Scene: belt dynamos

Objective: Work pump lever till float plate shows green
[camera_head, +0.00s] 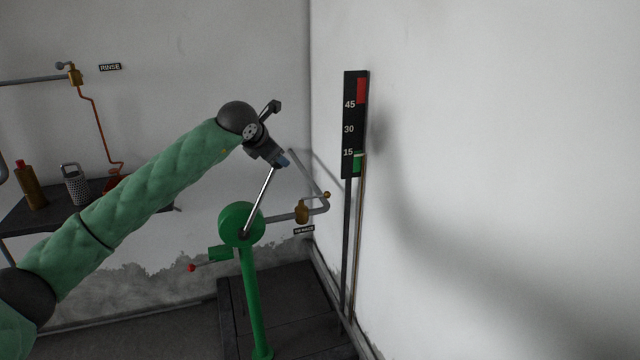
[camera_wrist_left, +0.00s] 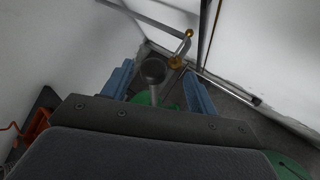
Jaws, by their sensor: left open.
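The green pump (camera_head: 242,224) stands on a post near the corner. Its steel lever (camera_head: 260,200) slants up and right from the round hub to my left gripper (camera_head: 281,160), which hides its upper end. In the left wrist view, the lever's dark knob (camera_wrist_left: 153,69) shows between the two blue fingers of my gripper (camera_wrist_left: 158,78), with gaps on both sides. The fingers are open. The black float plate (camera_head: 350,115) is on the right wall, marked 45, 30 and 15, with a red patch at the top and a green patch (camera_head: 358,161) near 15. My right gripper is out of view.
A pipe with a brass valve (camera_head: 302,211) runs from the pump toward the corner. A small red-knobbed handle (camera_head: 192,268) sticks out left of the pump. A dark shelf (camera_head: 50,218) at left holds a grater (camera_head: 75,185) and a brown bottle (camera_head: 30,187).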

